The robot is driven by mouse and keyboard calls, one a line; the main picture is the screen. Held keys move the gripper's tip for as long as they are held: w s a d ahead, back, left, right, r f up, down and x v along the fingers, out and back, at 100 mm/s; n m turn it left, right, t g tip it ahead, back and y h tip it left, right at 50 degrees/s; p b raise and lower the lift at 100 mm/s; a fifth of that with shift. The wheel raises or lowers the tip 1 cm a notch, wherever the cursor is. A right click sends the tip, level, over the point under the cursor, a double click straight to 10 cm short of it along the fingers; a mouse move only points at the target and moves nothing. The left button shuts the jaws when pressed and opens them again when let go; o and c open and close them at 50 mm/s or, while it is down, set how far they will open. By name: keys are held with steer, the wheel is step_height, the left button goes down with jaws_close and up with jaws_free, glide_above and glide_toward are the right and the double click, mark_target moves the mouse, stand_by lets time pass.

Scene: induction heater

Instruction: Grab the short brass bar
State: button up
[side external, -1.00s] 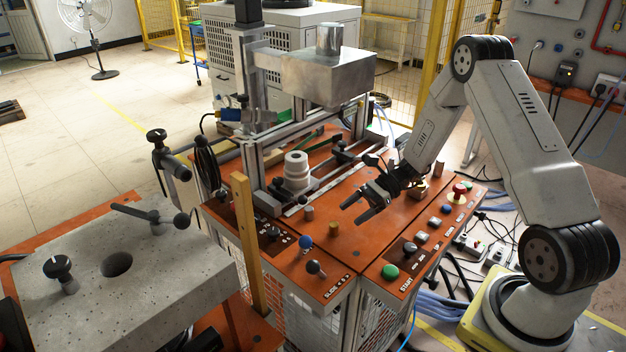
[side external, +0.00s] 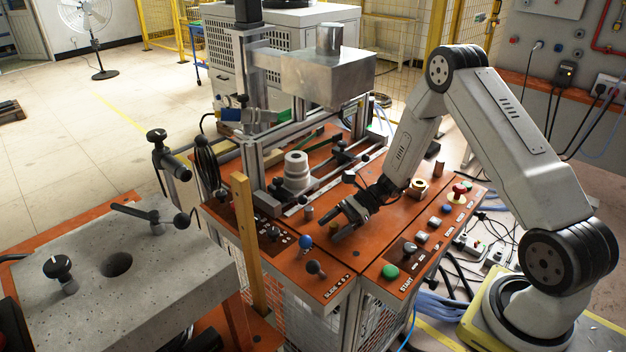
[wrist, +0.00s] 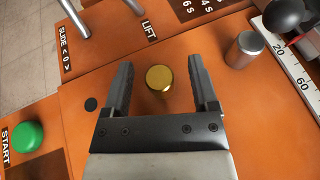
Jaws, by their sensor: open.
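The short brass bar (wrist: 159,78) is a small gold cylinder standing on the orange panel, seen from above in the wrist view. My gripper (wrist: 161,64) is open, with one finger on each side of the bar and a gap to both. In the side view my gripper (side external: 336,225) is low over the panel and hides most or all of the bar. I cannot tell the exact height of the fingertips.
A grey metal cylinder (wrist: 244,50) stands right of the right finger, beside a ruler (wrist: 293,58). The green START button (wrist: 27,137) is at the left. The blue-knobbed lever (side external: 305,242) and black-knobbed lever (side external: 314,268) stand near the gripper. A white stepped cylinder (side external: 297,170) is behind.

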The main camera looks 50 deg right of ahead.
mark_target(334, 224)
stand_by(0.4)
jaws_close()
steer(key=shift+r, duration=0.1)
steer(key=shift+r, duration=1.6)
steer(key=s+a+r, duration=0.1)
steer(key=s+r, duration=0.8)
steer(key=s, duration=0.5)
steer(key=shift+r, duration=0.3)
steer(key=shift+w, duration=0.2)
